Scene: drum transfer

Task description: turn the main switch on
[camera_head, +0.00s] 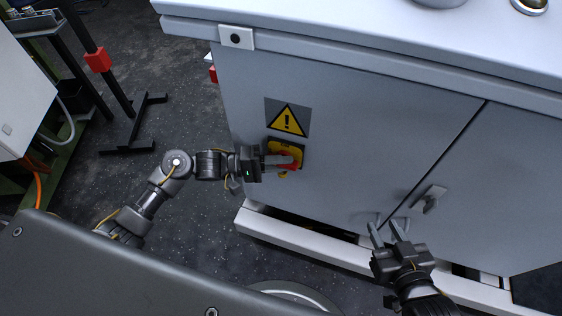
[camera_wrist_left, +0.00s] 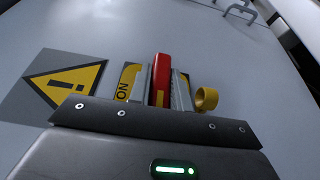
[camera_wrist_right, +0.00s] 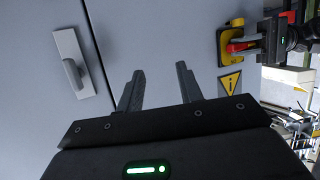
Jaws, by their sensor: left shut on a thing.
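The main switch is a red handle on a yellow plate (camera_head: 288,148), on the grey cabinet door below a yellow warning sign (camera_head: 287,118). My left gripper (camera_head: 277,161) is at the switch, its fingers on both sides of the handle. In the left wrist view the red handle (camera_wrist_left: 160,78) sits between the two fingers, and the word ON shows on the yellow plate (camera_wrist_left: 126,82) beside it. The switch also shows in the right wrist view (camera_wrist_right: 232,46). My right gripper (camera_head: 388,236) is open and empty in front of the cabinet's lower door, near the door gap.
A grey door latch (camera_head: 429,199) is on the cabinet just right of my right gripper. A yellow ring (camera_wrist_left: 206,98) sticks out next to the switch. The white cabinet base rail (camera_head: 300,238) runs along the floor. A black stand (camera_head: 132,125) is at the left.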

